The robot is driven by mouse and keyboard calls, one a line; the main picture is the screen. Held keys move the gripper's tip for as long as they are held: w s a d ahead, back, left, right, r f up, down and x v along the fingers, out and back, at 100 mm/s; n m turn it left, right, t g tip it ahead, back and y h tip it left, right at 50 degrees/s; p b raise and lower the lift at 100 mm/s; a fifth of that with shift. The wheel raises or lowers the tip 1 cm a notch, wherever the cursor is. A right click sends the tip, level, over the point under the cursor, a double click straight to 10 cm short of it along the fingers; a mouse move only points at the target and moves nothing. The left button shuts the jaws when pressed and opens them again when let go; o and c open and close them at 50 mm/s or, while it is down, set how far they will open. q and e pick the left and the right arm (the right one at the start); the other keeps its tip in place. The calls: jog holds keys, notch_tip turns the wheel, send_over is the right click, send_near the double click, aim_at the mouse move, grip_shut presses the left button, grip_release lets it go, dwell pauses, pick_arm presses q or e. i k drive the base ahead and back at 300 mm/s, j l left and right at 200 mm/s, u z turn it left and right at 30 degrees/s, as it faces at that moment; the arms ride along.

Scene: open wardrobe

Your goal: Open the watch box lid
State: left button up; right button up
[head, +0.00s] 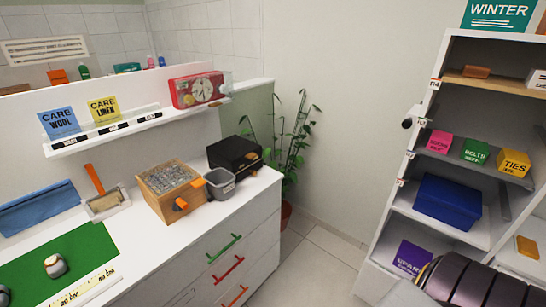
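A black box (235,153) stands at the back right end of the white counter. Its top looks closed, and a small orange part shows at its right side. It looks like the watch box, but I see no label that confirms it. Neither of my grippers can be made out in the head view.
A wooden box (170,188) with an orange knob and a grey bin (220,183) stand close in front of the black box. A red clock box (199,90) sits on the ledge above. A plant (287,140) stands beside the counter.

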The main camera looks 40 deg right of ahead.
aim_at(234, 148)
jog(key=z, duration=0.95)
